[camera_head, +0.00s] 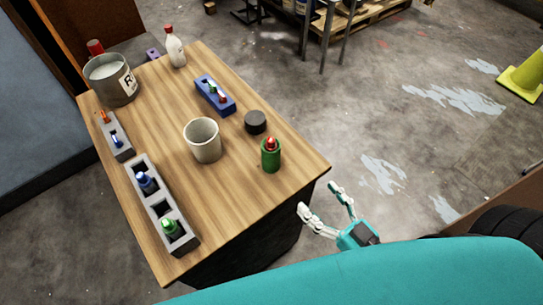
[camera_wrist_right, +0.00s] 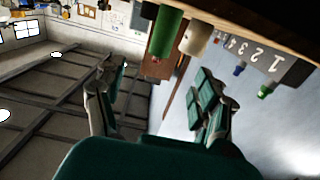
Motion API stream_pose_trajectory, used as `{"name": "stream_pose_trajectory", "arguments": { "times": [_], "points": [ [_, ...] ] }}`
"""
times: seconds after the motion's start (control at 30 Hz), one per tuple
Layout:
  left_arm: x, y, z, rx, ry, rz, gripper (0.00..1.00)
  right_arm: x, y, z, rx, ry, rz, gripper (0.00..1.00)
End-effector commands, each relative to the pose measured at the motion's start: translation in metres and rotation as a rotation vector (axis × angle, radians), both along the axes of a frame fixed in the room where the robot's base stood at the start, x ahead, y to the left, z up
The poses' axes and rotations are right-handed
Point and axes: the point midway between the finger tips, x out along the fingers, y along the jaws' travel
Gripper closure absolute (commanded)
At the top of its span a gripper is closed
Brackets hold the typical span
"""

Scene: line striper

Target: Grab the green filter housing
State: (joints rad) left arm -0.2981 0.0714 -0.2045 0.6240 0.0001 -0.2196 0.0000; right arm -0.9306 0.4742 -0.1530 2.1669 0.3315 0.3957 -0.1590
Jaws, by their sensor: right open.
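The green filter housing (camera_head: 271,157) is a green cylinder with a red top, standing upright near the right edge of the wooden table (camera_head: 235,189). In the right wrist view the green cylinder (camera_wrist_right: 165,32) shows at the top, beyond the fingers. My right gripper (camera_head: 320,197) is open and empty, beyond the table's right edge, below and to the right of the housing and apart from it. It also shows in the right wrist view (camera_wrist_right: 160,105) with its fingers spread. My left gripper is not in view.
A beige cup (camera_head: 203,141) and a black round cap (camera_head: 255,122) stand close to the housing. A blue holder (camera_head: 215,95), grey holders (camera_head: 160,207), a metal bucket (camera_head: 111,81) and a white bottle (camera_head: 174,48) are also on the table.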

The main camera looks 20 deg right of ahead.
Motion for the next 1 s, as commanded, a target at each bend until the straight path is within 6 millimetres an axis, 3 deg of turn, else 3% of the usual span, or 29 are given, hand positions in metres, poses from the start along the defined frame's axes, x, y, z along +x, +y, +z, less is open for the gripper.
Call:
{"name": "stream_pose_trajectory", "arguments": {
  "times": [0.17,0.6,0.87,1.0],
  "points": [
    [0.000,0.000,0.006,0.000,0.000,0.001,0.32,0.022,0.009,0.011,0.009,-0.019,0.001,0.29],
    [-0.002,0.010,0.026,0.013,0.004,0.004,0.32,0.102,0.038,0.009,0.007,-0.014,0.001,0.29],
    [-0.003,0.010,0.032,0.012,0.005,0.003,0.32,0.121,0.045,0.010,0.007,-0.012,0.002,0.29],
    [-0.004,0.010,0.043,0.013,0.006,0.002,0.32,0.141,0.052,0.015,0.007,-0.014,0.002,0.29]
  ]
}}
